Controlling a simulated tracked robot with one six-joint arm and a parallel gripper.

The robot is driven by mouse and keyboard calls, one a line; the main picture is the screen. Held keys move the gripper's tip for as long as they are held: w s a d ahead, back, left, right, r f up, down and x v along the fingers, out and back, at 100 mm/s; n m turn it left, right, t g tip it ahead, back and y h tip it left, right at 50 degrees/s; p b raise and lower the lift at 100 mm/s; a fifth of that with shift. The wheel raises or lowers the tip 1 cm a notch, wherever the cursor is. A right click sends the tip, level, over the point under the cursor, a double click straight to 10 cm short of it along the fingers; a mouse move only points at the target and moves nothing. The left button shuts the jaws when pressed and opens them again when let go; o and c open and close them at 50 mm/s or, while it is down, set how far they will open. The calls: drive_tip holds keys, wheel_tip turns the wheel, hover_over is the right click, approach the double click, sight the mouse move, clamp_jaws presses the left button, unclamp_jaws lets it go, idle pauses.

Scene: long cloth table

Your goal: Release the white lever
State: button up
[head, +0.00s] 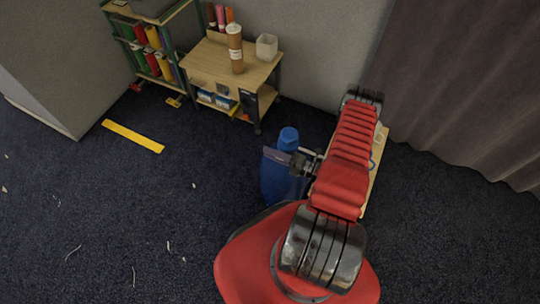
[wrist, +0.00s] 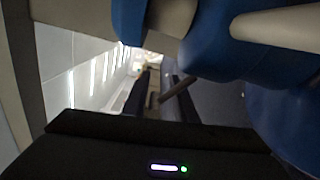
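A blue rounded object (head: 275,180), like a bottle or canister with a cap, stands on the dark floor in the head view, partly hidden by my gripper and arm. In the wrist view its blue parts (wrist: 215,55) fill the top right, close to the camera. A white rod-like part, which looks like the white lever (wrist: 285,27), lies across the blue there. I cannot make out the lever in the head view. My gripper (wrist: 155,82) shows two dark fingers with a gap between them. The lever is outside that gap. In the head view my gripper overlaps the blue object; contact cannot be told.
A wooden trolley (head: 205,62) holding a brown cylinder (head: 235,48) and a pale cup (head: 266,47) stands at the back. Left of it is a shelf (head: 115,20) with coloured folders. A light board (head: 378,160) shows behind my arm. Open carpet lies left.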

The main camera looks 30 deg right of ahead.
drive_tip(key=shift+o, duration=1.2)
drive_tip(key=shift+a, duration=0.15)
drive_tip(key=shift+s, duration=0.15)
drive_tip(key=v, duration=1.3)
drive_tip(key=shift+s+d, duration=0.2)
drive_tip(key=shift+d, duration=0.05)
